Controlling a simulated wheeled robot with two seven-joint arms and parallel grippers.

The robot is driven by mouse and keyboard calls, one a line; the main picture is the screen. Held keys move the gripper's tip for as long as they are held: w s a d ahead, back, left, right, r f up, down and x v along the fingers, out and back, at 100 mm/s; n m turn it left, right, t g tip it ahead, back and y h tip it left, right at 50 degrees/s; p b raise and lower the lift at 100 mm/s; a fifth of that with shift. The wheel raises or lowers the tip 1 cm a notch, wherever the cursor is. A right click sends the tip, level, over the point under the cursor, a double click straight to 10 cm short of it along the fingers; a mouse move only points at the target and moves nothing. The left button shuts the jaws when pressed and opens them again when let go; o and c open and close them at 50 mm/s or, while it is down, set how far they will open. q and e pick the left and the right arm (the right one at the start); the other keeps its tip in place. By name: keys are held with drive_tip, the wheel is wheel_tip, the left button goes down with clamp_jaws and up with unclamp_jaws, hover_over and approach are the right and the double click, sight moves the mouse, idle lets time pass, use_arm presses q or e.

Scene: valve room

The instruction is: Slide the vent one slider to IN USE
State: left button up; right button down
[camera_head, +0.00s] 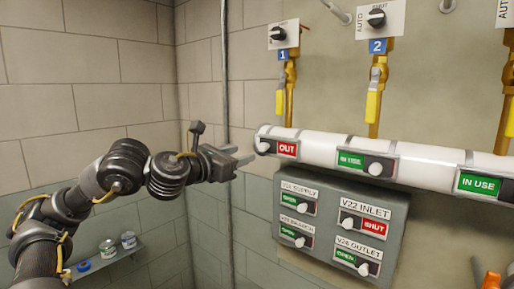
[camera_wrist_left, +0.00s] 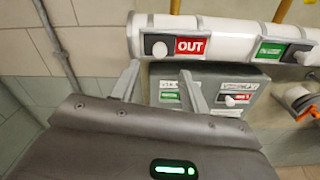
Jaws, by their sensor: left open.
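The leftmost slider (camera_head: 276,147) on the white pipe, below the tag 1, shows a red OUT plate. Its round white knob (camera_head: 263,146) is at the left end of the slot; no "vent one" label is readable. In the left wrist view the same slider (camera_wrist_left: 175,47) is upper middle, with its knob (camera_wrist_left: 159,49) left of OUT. My left gripper (camera_head: 241,156) is open and empty, just left of and slightly below the knob, apparently apart from it. In the left wrist view its spread fingers (camera_wrist_left: 160,84) point up below the slider. My right gripper is not seen.
Two more sliders (camera_head: 366,163) (camera_head: 480,184) sit along the white pipe (camera_head: 325,146). A grey panel (camera_head: 340,205) with several smaller sliders is mounted below. Yellow-handled valves (camera_head: 373,98) hang above. A small shelf (camera_head: 105,262) holds cans at lower left.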

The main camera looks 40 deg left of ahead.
sight(262, 148)
use_arm(q)
drive_tip(key=w+p, duration=0.1)
drive_tip(key=w, duration=0.7)
drive_tip(key=shift+w+a, duration=0.1)
drive_tip(key=shift+w, duration=0.05)
clamp_jaws()
drive_tip(key=shift+p, duration=0.3)
